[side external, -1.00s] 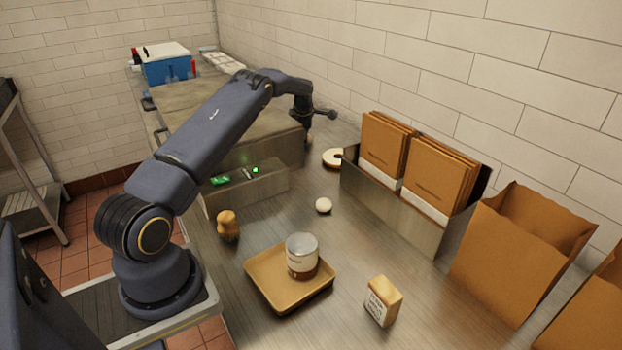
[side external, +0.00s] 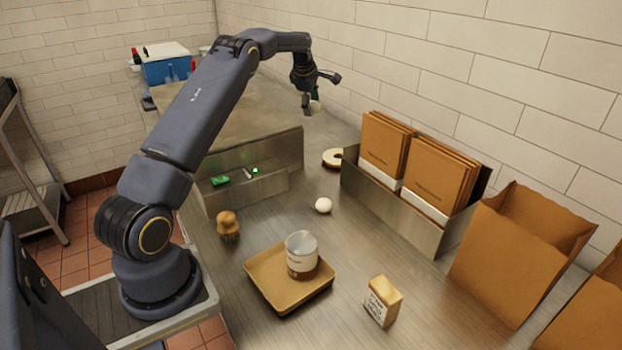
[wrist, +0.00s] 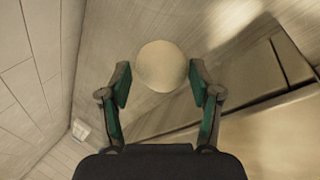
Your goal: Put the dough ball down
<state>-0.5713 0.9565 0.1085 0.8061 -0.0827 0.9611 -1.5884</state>
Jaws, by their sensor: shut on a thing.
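My gripper (side external: 311,107) is shut on a pale round dough ball (side external: 316,107) and holds it above the far part of the steel counter. In the wrist view the dough ball (wrist: 161,66) sits between the tips of my gripper's two fingers (wrist: 160,85), which have green inner pads. A second white ball (side external: 323,205) lies on the counter near the middle, away from my gripper.
A tan tray (side external: 264,288) holds a can (side external: 301,256).

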